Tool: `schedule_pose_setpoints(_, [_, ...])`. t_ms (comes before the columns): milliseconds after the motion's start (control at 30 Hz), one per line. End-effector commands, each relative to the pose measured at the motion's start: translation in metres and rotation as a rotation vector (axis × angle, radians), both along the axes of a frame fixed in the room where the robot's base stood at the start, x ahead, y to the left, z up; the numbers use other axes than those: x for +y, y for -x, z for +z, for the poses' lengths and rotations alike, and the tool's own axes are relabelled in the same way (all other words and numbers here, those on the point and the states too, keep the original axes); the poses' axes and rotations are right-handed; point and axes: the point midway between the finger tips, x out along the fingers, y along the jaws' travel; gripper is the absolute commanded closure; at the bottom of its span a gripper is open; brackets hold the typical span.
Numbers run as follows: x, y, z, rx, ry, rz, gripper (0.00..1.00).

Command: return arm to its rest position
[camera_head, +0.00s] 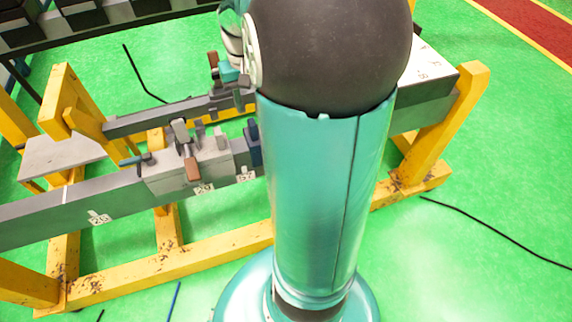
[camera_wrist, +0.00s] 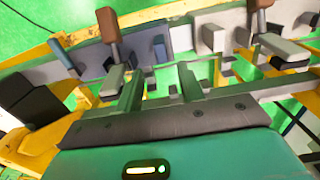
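My arm (camera_head: 318,190), with teal links and a dark rounded joint, stands upright in the middle of the head view. My gripper (camera_wrist: 160,80) shows in the wrist view with its two fingers apart and nothing between them. It faces the grey fixture, and I cannot tell whether it touches any part of it. In the head view my gripper is not clearly visible; the arm hides much of that area.
Dark equipment (camera_head: 85,20) lies behind. Cables (camera_head: 495,232) lie on the green floor, which is open at right.

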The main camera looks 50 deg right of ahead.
Motion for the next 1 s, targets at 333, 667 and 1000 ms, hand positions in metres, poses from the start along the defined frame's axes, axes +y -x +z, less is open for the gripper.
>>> schedule_pose_setpoints(333, [0.000, 0.000, 0.003, 0.000, 0.000, 0.000, 0.62])
schedule_pose_setpoints(667, [0.005, 0.000, 0.005, -0.003, 0.005, 0.008, 0.62])
schedule_pose_setpoints(1000, [0.099, 0.010, 0.047, -0.115, 0.120, 0.179, 0.62])
